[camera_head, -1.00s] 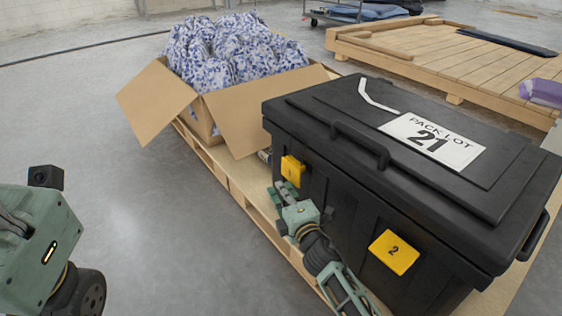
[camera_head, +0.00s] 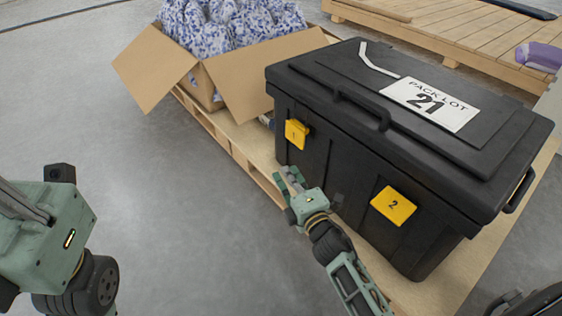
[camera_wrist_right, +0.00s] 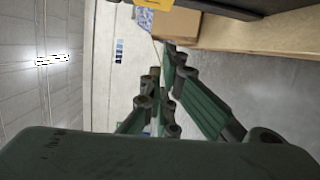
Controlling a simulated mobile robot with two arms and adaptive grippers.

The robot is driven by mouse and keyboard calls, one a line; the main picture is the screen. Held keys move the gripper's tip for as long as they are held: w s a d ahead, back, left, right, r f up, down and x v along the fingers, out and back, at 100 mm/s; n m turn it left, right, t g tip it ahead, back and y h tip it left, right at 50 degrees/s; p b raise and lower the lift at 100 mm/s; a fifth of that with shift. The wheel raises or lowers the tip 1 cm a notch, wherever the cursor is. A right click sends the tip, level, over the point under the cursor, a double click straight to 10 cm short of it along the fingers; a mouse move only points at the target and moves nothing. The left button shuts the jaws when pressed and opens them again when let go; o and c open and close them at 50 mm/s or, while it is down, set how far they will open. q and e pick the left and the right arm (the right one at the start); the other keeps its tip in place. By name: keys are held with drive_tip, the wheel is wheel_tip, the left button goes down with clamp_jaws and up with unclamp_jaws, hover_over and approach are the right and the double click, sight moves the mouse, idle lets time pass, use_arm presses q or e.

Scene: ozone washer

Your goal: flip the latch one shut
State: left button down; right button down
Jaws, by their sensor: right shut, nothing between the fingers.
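The black case (camera_head: 345,160) labelled PACK LOT 21 has its lid down. Yellow latch one (camera_head: 296,133) is on the left part of its front face and appears to hang down along the face; I cannot tell whether it lies fully flat. My right gripper (camera_head: 286,172) is shut and empty, just below and in front of latch one, apart from it. The wrist view shows its fingers (camera_wrist_right: 172,55) together and a yellow piece (camera_wrist_right: 152,3), likely latch one, at the top edge. My left arm shows at the left, but its fingers are not visible.
Yellow latch two (camera_head: 393,206) sits further right on the case front. An open cardboard box (camera_head: 265,88) with blue-white wrapped goods (camera_head: 235,40) stands beside the case on the wooden pallet (camera_head: 245,160). Bare floor (camera_head: 190,230) lies in front.

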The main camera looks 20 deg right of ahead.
drive_tip(key=shift+s+d, duration=0.1)
drive_tip(key=shift+s, duration=0.95)
